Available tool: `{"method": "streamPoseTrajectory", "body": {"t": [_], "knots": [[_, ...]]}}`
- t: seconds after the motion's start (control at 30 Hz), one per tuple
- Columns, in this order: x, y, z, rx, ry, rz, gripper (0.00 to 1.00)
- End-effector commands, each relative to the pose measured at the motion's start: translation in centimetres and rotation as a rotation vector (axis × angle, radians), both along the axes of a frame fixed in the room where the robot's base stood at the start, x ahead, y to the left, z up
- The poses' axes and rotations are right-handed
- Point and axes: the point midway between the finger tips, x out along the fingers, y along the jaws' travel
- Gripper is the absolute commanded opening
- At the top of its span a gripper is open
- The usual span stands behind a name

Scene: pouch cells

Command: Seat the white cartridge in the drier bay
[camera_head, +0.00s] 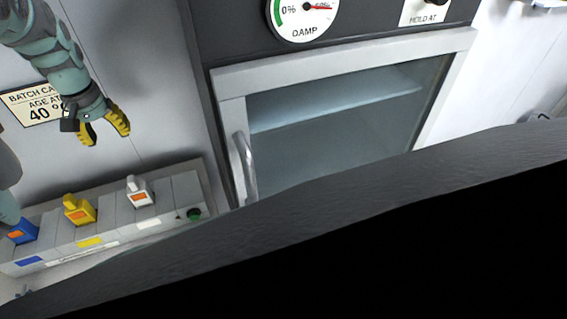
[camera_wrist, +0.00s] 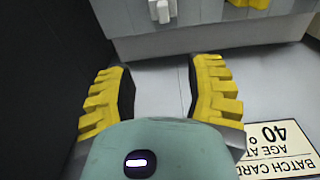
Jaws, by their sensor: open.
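A yellow cartridge (camera_head: 79,210) and a blue cartridge (camera_head: 22,231) stand left of the white one. A dark-lit button (camera_head: 194,213) is at the unit's right. A glass-doored cabinet (camera_head: 330,110) with a DAMP dial (camera_head: 303,14) stands right. A dark surface blocks the lower right.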

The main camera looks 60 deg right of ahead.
Motion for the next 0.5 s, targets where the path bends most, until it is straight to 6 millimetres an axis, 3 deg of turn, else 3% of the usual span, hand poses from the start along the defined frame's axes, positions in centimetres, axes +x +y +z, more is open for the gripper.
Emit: {"method": "streamPoseTrajectory", "body": {"t": [0.17,0.5], "knots": [[-1.2,1.5,-0.7,0.059,0.045,-0.001,0.53],[-1.2,1.2,-5.9,0.056,0.044,-0.004,0.53]]}}
